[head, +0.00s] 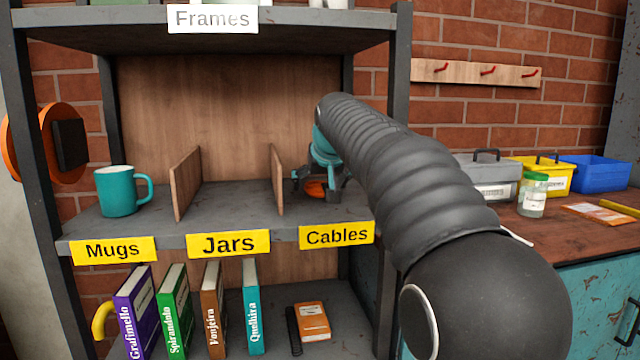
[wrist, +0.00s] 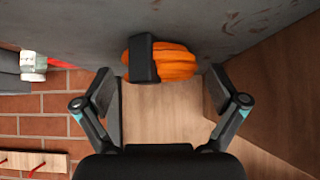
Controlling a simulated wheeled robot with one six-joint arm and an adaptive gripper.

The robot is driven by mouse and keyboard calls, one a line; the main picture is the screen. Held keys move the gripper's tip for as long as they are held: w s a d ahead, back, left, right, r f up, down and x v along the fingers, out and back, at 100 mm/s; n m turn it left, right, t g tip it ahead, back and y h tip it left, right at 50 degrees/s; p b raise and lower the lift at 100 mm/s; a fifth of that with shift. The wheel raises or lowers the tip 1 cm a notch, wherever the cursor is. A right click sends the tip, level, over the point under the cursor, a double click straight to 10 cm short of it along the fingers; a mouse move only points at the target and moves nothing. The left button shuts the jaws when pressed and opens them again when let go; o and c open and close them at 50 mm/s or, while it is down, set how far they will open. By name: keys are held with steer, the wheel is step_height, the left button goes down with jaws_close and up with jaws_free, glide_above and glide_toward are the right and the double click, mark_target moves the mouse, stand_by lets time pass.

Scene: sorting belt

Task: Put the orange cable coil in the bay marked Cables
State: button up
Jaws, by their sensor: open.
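The orange cable coil (head: 315,188) lies on the grey shelf in the bay marked Cables (head: 337,235), right of the wooden divider (head: 277,180). In the wrist view the coil (wrist: 176,62) shows its orange windings and a black band. My gripper (head: 317,185) is inside the same bay, right at the coil, and partly hides it in the head view. In the wrist view my gripper's fingers (wrist: 161,85) are spread apart with nothing clamped between them, and the coil is just beyond the fingertips.
A teal mug (head: 117,192) stands in the Mugs bay; the Jars bay (head: 225,200) is empty. Books (head: 174,310) stand on the shelf below. The bay's right post (head: 397,80) is close to my arm. Bins and a jar (head: 533,195) stand on the bench at right.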

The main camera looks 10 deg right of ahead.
steer(key=v, duration=1.2)
steer(key=shift+p, duration=0.4)
steer(key=shift+s, duration=0.1)
steer(key=s+f+g, duration=0.3)
steer(key=s+f, duration=2.8)
steer(key=s, duration=0.1)
steer(key=shift+s+d+f, duration=0.2)
steer(key=shift+f, duration=0.15)
